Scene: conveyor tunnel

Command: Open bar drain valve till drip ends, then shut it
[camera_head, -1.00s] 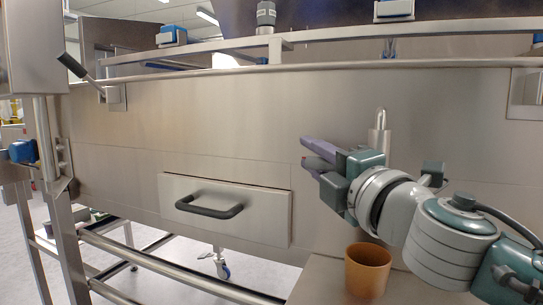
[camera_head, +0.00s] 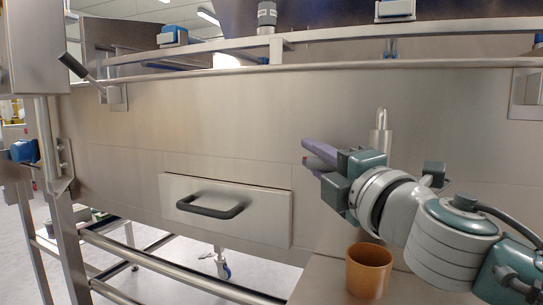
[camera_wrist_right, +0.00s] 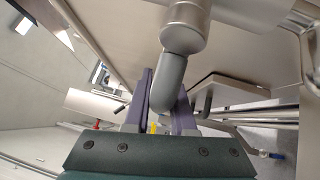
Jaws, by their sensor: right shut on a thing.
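The bar drain valve (camera_head: 380,140) shows as an upright steel fitting with a rounded top against the machine's front panel. My right gripper (camera_head: 311,155) is beside and below it, fingers pointing left, with the gripper body covering the valve's lower part. In the right wrist view a steel cylinder (camera_wrist_right: 185,27) ends in a grey bent handle (camera_wrist_right: 172,78). The purple fingers (camera_wrist_right: 163,105) are shut around this handle. A brown cup (camera_head: 368,272) stands upright below my right gripper. I see no drip; the outlet is hidden. My left gripper is not in view.
A drawer (camera_head: 228,210) with a black handle sits left of my right gripper. A steel ledge (camera_head: 318,278) holds the cup. A black-tipped lever (camera_head: 78,70) sticks out at upper left. Rails (camera_head: 165,268) run below the panel.

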